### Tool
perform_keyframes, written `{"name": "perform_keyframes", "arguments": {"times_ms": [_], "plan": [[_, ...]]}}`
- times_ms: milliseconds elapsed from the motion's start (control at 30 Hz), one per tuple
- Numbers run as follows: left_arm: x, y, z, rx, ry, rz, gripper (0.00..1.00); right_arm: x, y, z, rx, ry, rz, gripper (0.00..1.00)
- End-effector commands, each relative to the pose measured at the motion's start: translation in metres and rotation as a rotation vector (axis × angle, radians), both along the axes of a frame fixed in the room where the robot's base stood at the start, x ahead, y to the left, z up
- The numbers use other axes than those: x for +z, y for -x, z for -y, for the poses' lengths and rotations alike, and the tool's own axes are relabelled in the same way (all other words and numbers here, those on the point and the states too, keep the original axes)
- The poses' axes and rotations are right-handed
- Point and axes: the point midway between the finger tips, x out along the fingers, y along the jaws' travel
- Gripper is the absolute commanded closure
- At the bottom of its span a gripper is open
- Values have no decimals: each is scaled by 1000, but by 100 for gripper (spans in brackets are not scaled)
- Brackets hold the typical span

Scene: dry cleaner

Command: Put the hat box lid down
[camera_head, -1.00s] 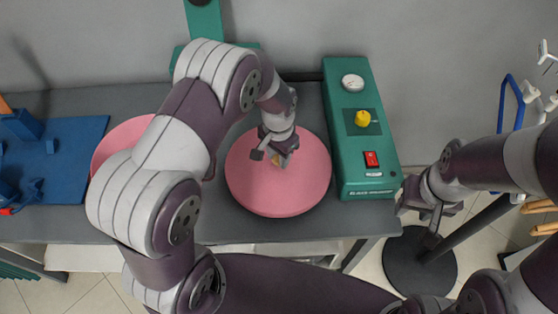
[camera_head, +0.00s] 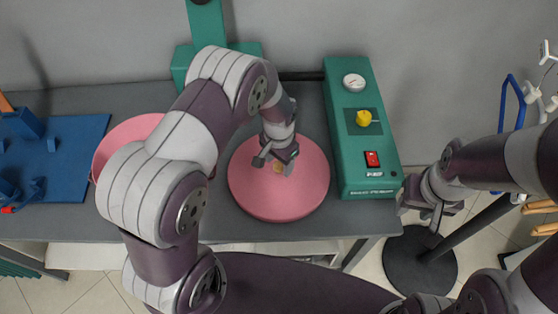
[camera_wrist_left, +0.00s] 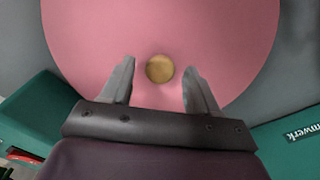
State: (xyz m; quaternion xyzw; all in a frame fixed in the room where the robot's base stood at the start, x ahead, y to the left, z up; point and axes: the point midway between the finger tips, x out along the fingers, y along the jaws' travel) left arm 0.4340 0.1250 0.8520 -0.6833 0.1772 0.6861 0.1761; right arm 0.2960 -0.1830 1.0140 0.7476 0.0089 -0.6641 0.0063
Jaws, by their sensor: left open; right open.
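The pink round hat box lid (camera_head: 280,198) with a small gold knob lies flat on the grey counter in the middle of the head view. The lid also fills much of the left wrist view (camera_wrist_left: 90,45). My left gripper (camera_head: 276,163) is over the lid's middle, open. In the left wrist view its two fingers (camera_wrist_left: 158,84) stand apart either side of the knob (camera_wrist_left: 160,68), with gaps. A pink round hat box (camera_head: 112,146) stands to the left, partly hidden by my left arm. My right gripper (camera_head: 420,212) is open and empty at the right, away from the lid.
A green control box (camera_head: 357,150) with a gauge, yellow knob and red switch stands close right of the lid. A blue mat (camera_head: 75,150) with blue objects lies at the left. A green machine (camera_head: 206,25) stands behind. The counter's front edge is close to the lid.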

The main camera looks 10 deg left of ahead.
Motion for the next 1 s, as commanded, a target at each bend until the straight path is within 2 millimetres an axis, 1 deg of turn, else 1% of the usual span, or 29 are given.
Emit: {"name": "perform_keyframes", "arguments": {"times_ms": [67,300,400,567,667,767,800,900,1000], "plan": [[15,-2,0,0,1,6,40,-2,0,0,0,0,0,57],[79,-2,0,0,1,8,40,-7,0,0,0,0,0,57],[100,-2,0,0,1,6,40,-8,0,0,0,0,0,57],[118,3,-3,18,2,7,40,-9,0,0,0,0,0,57],[133,23,-16,108,5,27,40,-9,0,0,0,0,0,57],[146,58,-34,243,13,63,40,-9,0,0,0,0,0,57],[150,74,-40,295,18,75,40,-9,0,0,0,0,0,57],[154,109,-52,402,25,103,40,-9,0,0,0,0,0,57],[154,131,-57,466,32,118,40,-9,0,0,0,0,0,57]]}}
